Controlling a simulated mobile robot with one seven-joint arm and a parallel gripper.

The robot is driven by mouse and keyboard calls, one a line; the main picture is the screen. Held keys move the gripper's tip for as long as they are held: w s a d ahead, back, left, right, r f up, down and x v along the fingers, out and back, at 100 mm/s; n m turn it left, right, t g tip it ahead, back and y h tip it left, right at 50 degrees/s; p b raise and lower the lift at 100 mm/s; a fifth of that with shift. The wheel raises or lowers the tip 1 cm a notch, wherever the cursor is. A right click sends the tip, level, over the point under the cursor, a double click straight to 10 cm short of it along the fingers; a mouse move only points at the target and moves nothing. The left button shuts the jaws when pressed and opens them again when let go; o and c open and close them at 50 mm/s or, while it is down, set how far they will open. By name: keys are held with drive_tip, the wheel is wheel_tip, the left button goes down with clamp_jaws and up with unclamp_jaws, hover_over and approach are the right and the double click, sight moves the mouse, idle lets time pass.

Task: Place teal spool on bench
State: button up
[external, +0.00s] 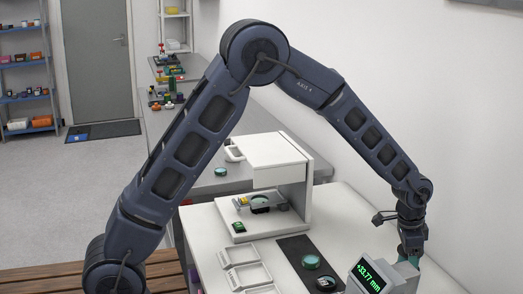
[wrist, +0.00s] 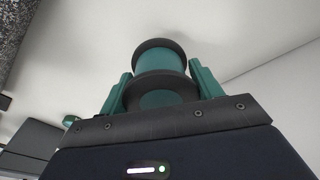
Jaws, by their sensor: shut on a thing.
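The teal spool (wrist: 160,60), with dark flanges, sits between the two green fingers of my gripper (wrist: 161,72) in the wrist view. My gripper is shut on it. In the external view my gripper (external: 411,240) points down at the right, behind the display box, and the box hides its lower part. I cannot make out the spool there. The white bench (external: 345,215) lies below and around the gripper. I cannot tell whether the spool touches the bench.
A display box (external: 370,279) reading +33.77 mm stands in front of my gripper. A white instrument (external: 280,155) stands further back. A black mat (external: 298,246) holds a teal disc (external: 311,262) and a dark round piece. White trays (external: 243,262) lie left. A wall is close on the right.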

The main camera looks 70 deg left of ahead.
drive_tip(key=shift+f, duration=2.05)
drive_tip(key=shift+f, duration=0.15)
drive_tip(key=o, duration=1.1)
